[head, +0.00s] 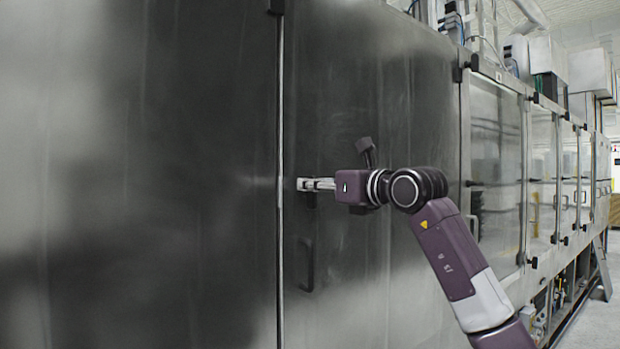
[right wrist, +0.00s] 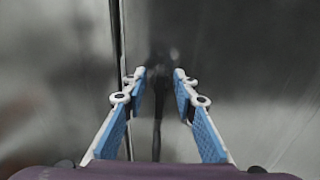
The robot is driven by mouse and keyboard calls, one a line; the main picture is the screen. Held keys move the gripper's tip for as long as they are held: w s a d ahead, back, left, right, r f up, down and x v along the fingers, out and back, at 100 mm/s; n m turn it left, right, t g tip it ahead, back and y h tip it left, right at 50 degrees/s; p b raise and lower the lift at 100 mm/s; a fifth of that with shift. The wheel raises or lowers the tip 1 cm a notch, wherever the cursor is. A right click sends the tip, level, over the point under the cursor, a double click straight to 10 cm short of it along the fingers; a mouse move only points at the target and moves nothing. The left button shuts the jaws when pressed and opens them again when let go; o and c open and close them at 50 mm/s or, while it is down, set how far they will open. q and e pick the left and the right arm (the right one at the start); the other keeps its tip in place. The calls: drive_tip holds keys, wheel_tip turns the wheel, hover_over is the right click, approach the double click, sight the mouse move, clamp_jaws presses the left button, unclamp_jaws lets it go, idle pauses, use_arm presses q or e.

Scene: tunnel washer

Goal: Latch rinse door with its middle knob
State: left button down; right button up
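The rinse door looks to be the dark metal panel (head: 350,90) right of a bright vertical seam; it also fills the right of the right wrist view (right wrist: 245,60). My right gripper (head: 304,185) reaches left across this panel, its fingertips near the seam. In the right wrist view its blue-padded fingers (right wrist: 160,78) are apart, with a gap between them. A dark, blurred knob (right wrist: 160,70) shows between and just beyond the fingertips. Contact with it cannot be told. In the head view the gripper mostly hides the knob. My left gripper is not in view.
A dark vertical handle (head: 305,264) sits on the panel below the gripper. A dark hinge or latch piece (head: 277,6) is at the seam's top. Glass-fronted doors (head: 496,150) run along the machine to the right. Open floor (head: 600,320) shows at lower right.

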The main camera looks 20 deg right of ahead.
drive_tip(key=shift+w+a, duration=0.25)
drive_tip(key=shift+w, duration=0.45)
clamp_jaws()
drive_tip(key=shift+s+f, duration=0.1)
